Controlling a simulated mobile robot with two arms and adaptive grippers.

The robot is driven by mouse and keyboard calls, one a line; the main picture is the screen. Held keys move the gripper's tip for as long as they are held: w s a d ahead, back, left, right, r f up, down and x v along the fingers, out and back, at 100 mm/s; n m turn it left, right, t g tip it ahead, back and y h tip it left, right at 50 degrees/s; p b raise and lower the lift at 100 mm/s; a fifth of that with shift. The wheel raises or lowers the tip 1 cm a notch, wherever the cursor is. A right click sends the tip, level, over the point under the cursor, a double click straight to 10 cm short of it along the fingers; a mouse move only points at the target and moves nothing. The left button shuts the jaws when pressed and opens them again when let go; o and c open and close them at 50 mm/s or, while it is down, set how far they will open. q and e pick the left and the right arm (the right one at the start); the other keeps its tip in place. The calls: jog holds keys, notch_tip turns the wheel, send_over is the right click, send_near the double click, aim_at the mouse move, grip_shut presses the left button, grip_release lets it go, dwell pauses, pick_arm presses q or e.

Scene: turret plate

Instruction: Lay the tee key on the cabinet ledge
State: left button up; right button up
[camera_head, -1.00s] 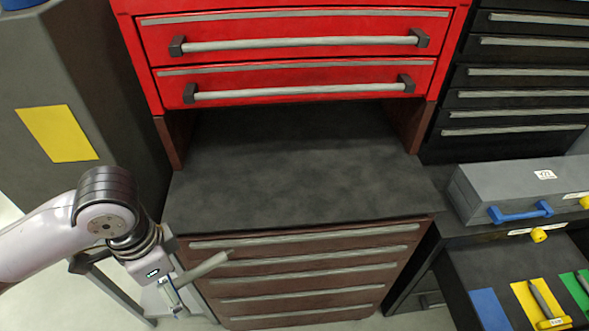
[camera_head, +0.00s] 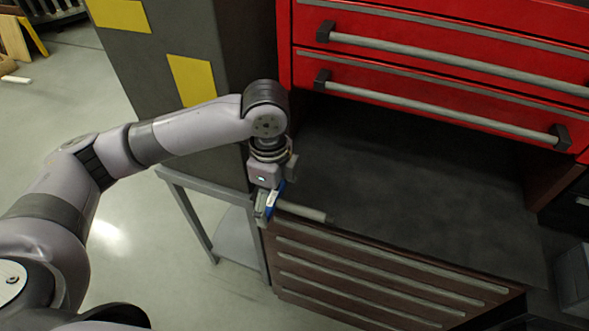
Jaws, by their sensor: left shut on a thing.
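The cabinet ledge (camera_head: 430,215) is a dark flat surface between the red upper drawers and the brown lower drawers. My left gripper (camera_head: 268,207) is at the ledge's front left corner, pointing down. It is shut on the tee key (camera_head: 302,211), whose grey bar sticks out to the right, over or close to the ledge's front edge. I cannot tell whether the bar touches the ledge. The rest of the key is hidden by the fingers. My right gripper is not in view.
Red drawers with long grey handles (camera_head: 440,100) overhang the back of the ledge. A dark grey cabinet with yellow patches (camera_head: 191,80) stands left of the ledge. A grey metal stand (camera_head: 238,235) is below my left arm. The ledge's top looks bare.

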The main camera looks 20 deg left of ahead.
pick_arm(q)
jog(key=w+p, duration=0.1)
jog(key=w, duration=0.8)
jog(key=shift+w+d, duration=0.15)
jog(key=shift+w, duration=0.15)
notch_tip(320, 180, down, 3)
jog(key=shift+p, duration=0.75)
jog(key=shift+f, duration=0.25)
jog(key=o, duration=1)
jog(key=shift+f, duration=0.1)
jog(key=shift+o, duration=0.2)
